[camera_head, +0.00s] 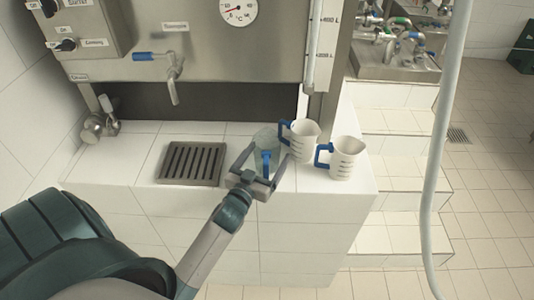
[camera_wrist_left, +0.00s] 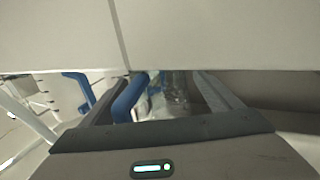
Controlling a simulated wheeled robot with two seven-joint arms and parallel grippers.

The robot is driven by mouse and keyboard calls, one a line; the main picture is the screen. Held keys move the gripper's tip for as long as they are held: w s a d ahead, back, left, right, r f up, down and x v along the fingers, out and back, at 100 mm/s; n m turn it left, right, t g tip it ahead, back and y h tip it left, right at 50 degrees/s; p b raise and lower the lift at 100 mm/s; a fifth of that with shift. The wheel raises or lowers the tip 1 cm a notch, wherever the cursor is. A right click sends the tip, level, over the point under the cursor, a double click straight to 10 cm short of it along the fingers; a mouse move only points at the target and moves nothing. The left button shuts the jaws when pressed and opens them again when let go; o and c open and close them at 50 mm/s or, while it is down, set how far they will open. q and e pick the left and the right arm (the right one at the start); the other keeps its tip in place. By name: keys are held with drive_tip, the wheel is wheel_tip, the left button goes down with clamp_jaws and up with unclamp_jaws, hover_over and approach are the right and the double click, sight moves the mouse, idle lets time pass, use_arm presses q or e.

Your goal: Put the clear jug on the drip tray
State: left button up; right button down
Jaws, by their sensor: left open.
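The clear jug (camera_head: 266,135) stands on the white tiled counter, just right of the dark slotted drip tray (camera_head: 192,163). Its blue handle (camera_head: 265,162) faces the front. My left gripper (camera_head: 267,157) is open at the jug's front, with a finger on either side of the handle. In the left wrist view the blue handle (camera_wrist_left: 128,100) shows between the open fingers, nearer the left one, with the clear jug (camera_wrist_left: 172,98) behind it. The gripper partly hides the jug's lower part. The drip tray is empty. My right gripper is in neither view.
Two white jugs with blue handles, one behind (camera_head: 303,142) and one nearer the edge (camera_head: 348,158), stand close to the right of the clear jug. A tap (camera_head: 173,72) hangs above the drip tray. A metal item (camera_head: 94,125) sits at the left wall.

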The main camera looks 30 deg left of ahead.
sight(267, 147)
use_arm(q)
drive_tip(key=c, duration=1.2)
drive_tip(key=shift+r, duration=0.15)
drive_tip(key=shift+c, duration=0.2)
drive_tip(key=shift+r, duration=0.6)
wheel_tip(267, 147, up, 2)
drive_tip(key=shift+r+b, duration=0.2)
drive_tip(key=shift+b, duration=0.35)
drive_tip(key=d+r+b, duration=0.1)
drive_tip(key=d+r, duration=0.1)
drive_tip(key=d, duration=0.2)
drive_tip(key=d+r, duration=0.2)
drive_tip(key=d, duration=0.1)
drive_tip(key=d+r+b, duration=0.1)
drive_tip(key=d+r, duration=0.2)
drive_tip(key=d, duration=0.1)
drive_tip(key=shift+s+d+r+b, duration=0.1)
drive_tip(key=shift+s+d+b, duration=0.25)
